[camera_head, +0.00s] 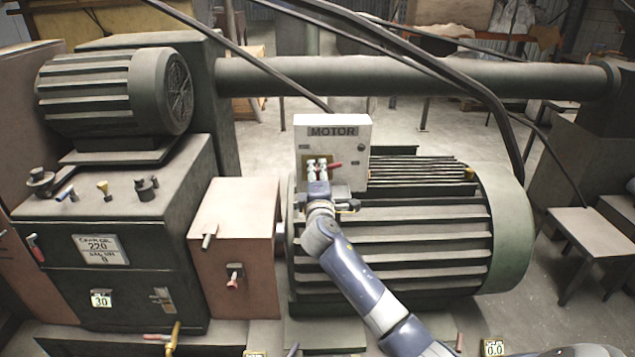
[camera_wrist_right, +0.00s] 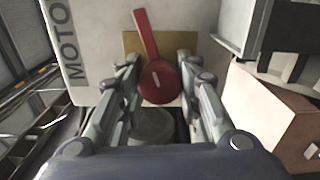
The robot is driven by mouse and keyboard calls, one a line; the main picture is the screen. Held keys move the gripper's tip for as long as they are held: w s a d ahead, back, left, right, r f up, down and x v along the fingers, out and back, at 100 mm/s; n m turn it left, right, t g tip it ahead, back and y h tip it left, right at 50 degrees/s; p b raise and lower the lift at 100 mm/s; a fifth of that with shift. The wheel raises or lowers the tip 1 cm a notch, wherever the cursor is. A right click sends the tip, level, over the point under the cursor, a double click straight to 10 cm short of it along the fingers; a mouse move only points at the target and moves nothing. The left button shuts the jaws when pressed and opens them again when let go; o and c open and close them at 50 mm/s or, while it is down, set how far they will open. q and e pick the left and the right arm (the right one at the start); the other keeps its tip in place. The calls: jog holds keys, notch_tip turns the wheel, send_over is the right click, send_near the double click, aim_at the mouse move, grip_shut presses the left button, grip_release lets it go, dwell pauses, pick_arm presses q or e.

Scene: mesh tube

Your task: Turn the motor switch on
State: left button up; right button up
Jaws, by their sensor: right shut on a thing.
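The motor switch is a red rotary lever (camera_wrist_right: 160,82) on a tan plate (camera_wrist_right: 132,42), on the front of a white box labelled MOTOR (camera_head: 333,131). In the head view the red lever (camera_head: 335,165) points right and slightly up. My right gripper (camera_head: 317,166) is at the switch, with its fingers pointing at the box front. In the right wrist view my right gripper (camera_wrist_right: 159,62) has a finger on each side of the round red hub and is shut on it; the lever sticks out past the fingertips. My left gripper is out of view.
The box stands against a large ribbed green motor (camera_head: 430,230). A pinkish box (camera_head: 235,235) with a small red-tipped lever stands left of it. A green control cabinet (camera_head: 110,240) with several knobs is further left. Dark cables pass above the box.

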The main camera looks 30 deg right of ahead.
jog(key=shift+m+b, duration=0.75)
jog(key=shift+m, duration=0.95)
jog(key=o, duration=1)
jog(key=shift+d, duration=0.1)
jog(key=shift+o, duration=0.2)
jog(key=shift+s, duration=0.1)
jog(key=v, duration=1.2)
jog(key=shift+f, duration=0.1)
